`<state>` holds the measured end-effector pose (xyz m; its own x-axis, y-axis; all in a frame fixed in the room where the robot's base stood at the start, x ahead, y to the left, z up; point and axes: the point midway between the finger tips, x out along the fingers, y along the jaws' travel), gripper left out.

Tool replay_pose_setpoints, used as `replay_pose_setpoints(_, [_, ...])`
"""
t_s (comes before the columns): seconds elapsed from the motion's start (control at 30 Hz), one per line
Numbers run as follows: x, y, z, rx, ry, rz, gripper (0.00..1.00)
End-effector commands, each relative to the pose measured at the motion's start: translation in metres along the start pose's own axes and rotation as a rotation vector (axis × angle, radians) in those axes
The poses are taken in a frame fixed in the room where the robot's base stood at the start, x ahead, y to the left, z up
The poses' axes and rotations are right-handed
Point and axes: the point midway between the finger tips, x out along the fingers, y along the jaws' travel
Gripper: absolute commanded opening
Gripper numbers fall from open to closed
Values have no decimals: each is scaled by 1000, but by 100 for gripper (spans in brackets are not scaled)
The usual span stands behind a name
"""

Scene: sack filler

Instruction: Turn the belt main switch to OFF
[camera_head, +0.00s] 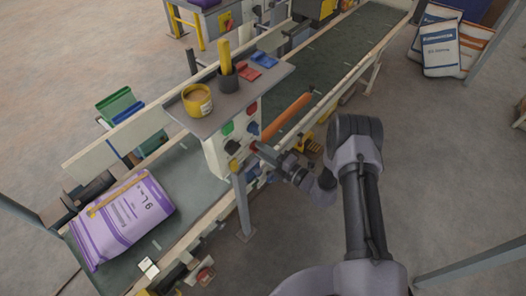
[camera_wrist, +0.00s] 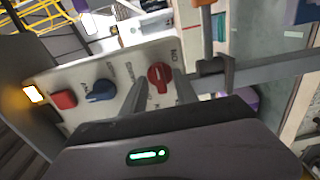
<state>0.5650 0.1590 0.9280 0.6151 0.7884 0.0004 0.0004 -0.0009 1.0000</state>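A pale control panel (camera_head: 216,158) stands beside the conveyor belt (camera_head: 190,177). In the wrist view the panel (camera_wrist: 140,59) carries a red rotary knob (camera_wrist: 160,77), a blue rotary knob (camera_wrist: 101,91) and a red button (camera_wrist: 64,100). The small lettering is too blurred to tell which one is the belt main switch. My gripper (camera_wrist: 160,93) is open, its two fingers pointing at the red rotary knob, one to each side of it in the picture. I cannot tell whether they touch it. In the head view my gripper (camera_head: 256,149) is at the panel's right side.
A shelf (camera_head: 205,124) above the panel holds a yellow tub (camera_head: 197,100) and a dark cup (camera_head: 228,79). A purple sack (camera_head: 122,217) lies on the belt. A lit orange lamp (camera_wrist: 34,94) is left of the buttons.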

Motion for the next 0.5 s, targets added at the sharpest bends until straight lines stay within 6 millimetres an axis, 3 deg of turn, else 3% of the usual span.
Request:
replay_pose_setpoints(0.03, [0,0,0,0,0,0,34])
replay_pose_setpoints(0.2, [0,0,0,0,0,0,0])
replay_pose_setpoints(0.5, [0,0,0,-10,0,0,0])
